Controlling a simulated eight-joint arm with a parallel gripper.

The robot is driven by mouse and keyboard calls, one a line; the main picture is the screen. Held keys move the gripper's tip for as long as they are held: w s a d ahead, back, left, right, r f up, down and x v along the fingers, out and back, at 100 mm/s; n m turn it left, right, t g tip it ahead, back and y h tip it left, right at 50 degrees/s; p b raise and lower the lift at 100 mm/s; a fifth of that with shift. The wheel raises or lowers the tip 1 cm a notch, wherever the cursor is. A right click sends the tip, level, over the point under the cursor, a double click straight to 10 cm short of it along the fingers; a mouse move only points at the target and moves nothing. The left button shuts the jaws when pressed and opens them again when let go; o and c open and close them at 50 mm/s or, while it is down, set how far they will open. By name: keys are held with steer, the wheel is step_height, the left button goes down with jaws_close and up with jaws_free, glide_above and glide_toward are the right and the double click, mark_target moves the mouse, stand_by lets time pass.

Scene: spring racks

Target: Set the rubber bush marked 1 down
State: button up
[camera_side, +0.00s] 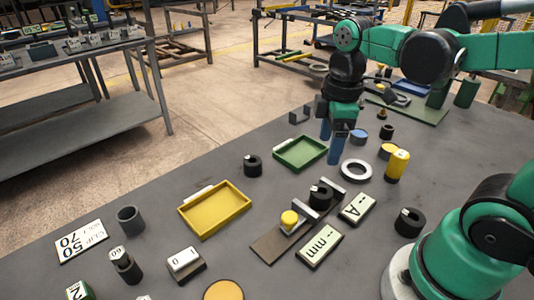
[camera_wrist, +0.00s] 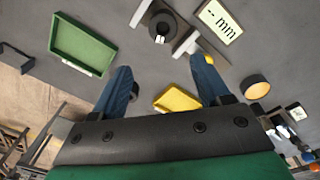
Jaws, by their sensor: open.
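My gripper (camera_side: 333,152) points down with two blue fingers, above the table behind the rack. In the wrist view, my gripper (camera_wrist: 160,65) has its fingers apart with nothing between them. A black rubber bush (camera_side: 320,196) with a small white mark sits between the two grey blocks of a rack (camera_side: 264,246). The wrist view shows this bush (camera_wrist: 162,22) beyond the fingertips, apart from them; its mark looks like a 1 but is too small to be sure. Other black bushes stand at left (camera_side: 252,166) and right (camera_side: 409,223), their marks unreadable.
A green tray (camera_side: 300,153) and a yellow tray (camera_side: 214,209) lie left of the rack, both empty. A white ring (camera_side: 355,170), a yellow cylinder (camera_side: 397,165) and label plates (camera_side: 320,246) crowd its right side. Bare table shows between the trays and the rack.

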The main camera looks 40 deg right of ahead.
steer(key=a+m+t, duration=0.1)
steer(key=m+t, duration=0.1)
steer(key=m, duration=0.1)
steer(key=w+a+m+t, duration=0.1)
steer(key=m+t, duration=0.1)
steer(key=m, duration=0.1)
steer(key=w+m+t, duration=0.1)
steer(key=m+t, duration=0.1)
steer(key=m, duration=0.1)
steer(key=shift+a+m+t, duration=0.3)
steer(key=shift+a, duration=0.1)
